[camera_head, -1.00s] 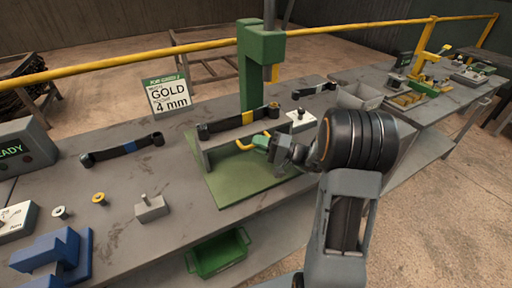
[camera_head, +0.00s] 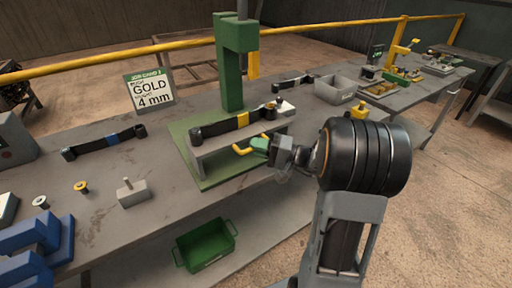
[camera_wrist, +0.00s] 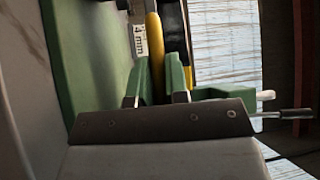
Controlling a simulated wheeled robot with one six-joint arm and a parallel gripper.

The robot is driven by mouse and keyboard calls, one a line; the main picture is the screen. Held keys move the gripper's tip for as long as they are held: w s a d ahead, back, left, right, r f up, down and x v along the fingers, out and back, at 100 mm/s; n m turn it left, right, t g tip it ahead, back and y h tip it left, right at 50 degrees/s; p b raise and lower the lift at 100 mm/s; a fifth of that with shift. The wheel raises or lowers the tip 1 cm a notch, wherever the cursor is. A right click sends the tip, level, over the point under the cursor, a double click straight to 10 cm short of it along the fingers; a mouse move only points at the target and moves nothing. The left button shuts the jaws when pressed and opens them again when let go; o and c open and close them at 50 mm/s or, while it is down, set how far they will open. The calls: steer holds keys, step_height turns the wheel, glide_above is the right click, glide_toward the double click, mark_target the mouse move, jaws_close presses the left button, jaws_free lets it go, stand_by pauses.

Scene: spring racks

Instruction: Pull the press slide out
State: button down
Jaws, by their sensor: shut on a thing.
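The green press (camera_head: 236,65) stands on the bench with a green base plate (camera_head: 205,178). Its grey slide (camera_head: 212,148) sits in front of the column and carries a dark leaf spring with a yellow band (camera_head: 243,120). A yellow handle (camera_head: 241,150) sticks out of the slide's front. My gripper (camera_head: 262,145) has green fingers and is shut on this handle. In the wrist view the yellow handle (camera_wrist: 153,40) runs between the two fingers (camera_wrist: 158,80). The far end of the handle is hidden behind my gripper.
A sign (camera_head: 150,88) reads GOLD, 4 mm. Another spring (camera_head: 105,142) and a grey block with a pin (camera_head: 134,192) lie left. A green bin (camera_head: 206,246) is below the bench top. A grey bin (camera_head: 335,88) stands right. A yellow rail (camera_head: 100,68) runs behind.

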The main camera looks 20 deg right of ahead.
steer(key=shift+s+f, duration=0.15)
steer(key=c, duration=1.3)
jaws_free()
steer(key=shift+s+d, duration=0.1)
steer(key=shift+s, duration=0.1)
steer(key=shift+o, duration=0.9)
steer(key=shift+w, duration=0.1)
steer(key=b+v, duration=0.1)
steer(key=v, duration=1.2)
steer(key=shift+s+d, duration=0.25)
